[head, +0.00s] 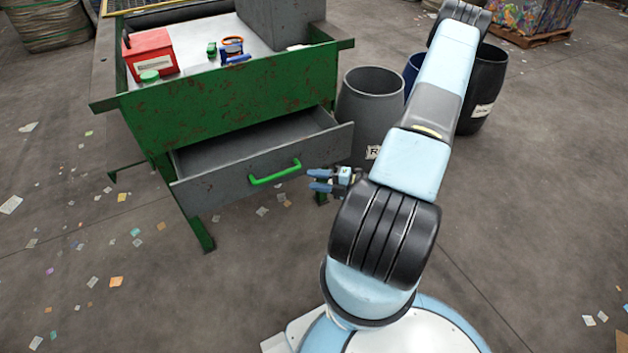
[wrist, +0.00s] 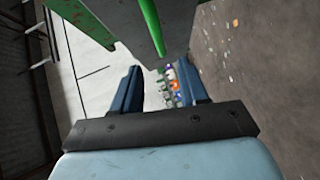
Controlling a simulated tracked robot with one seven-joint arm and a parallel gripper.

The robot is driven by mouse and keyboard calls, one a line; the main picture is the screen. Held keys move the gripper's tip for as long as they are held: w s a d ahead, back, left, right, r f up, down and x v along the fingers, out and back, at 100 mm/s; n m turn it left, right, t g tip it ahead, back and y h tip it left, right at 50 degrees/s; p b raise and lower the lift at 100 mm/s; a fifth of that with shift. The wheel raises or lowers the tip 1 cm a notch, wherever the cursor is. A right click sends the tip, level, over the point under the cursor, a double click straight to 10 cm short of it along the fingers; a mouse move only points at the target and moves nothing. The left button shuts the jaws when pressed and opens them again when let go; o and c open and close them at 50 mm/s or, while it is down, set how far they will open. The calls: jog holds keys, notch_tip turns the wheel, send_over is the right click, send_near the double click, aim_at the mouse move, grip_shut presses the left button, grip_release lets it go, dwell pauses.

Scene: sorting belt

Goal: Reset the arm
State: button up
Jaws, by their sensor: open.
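My gripper (head: 321,181) is open and empty in the head view, held in the air to the right of the drawer's green handle (head: 274,173). Its two blue fingers point left. In the wrist view the two fingers (wrist: 161,90) stand apart with nothing between them but a view of the floor and some scraps. The green handle also shows at the top of the wrist view (wrist: 151,22). The grey drawer (head: 235,172) is pulled open under the green bench (head: 240,85). My arm rises in the right half of the head view and hides part of the barrels.
On the bench are a red box (head: 150,54), a green round lid (head: 149,76), a blue-and-orange item (head: 233,48) and a grey bin (head: 277,22). A grey barrel (head: 372,105) and a black barrel (head: 486,90) stand on the right. Litter dots the floor; the lower left is free of large objects.

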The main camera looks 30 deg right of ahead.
dwell(0.3)
jog(key=s+a+r+n+g+h, duration=0.1)
jog(key=a+r+n+g, duration=0.25)
jog(key=r+n, duration=0.5)
jog(key=a+r+n+g, duration=0.2)
jog(key=r+n+g, duration=0.2)
jog(key=r+n, duration=0.45)
jog(key=s+a+r+n+g+h, duration=0.15)
jog(key=r+n+g, duration=0.25)
jog(key=r+n, duration=0.4)
jog(key=s+a+r+n+t+h, duration=0.1)
jog(key=s+r+n+h, duration=0.3)
jog(key=r+n, duration=0.6)
jog(key=s+a+r+n+t+h, duration=0.1)
jog(key=s+r+n+t+h, duration=0.3)
jog(key=s+r+n, duration=0.3)
notch_tip(320, 180, up, 6)
jog(key=n+h, duration=0.1)
jog(key=n, duration=0.3)
jog(key=shift+s+n+t, duration=0.3)
jog(key=shift+s+t, duration=0.05)
jog(key=shift+s, duration=0.05)
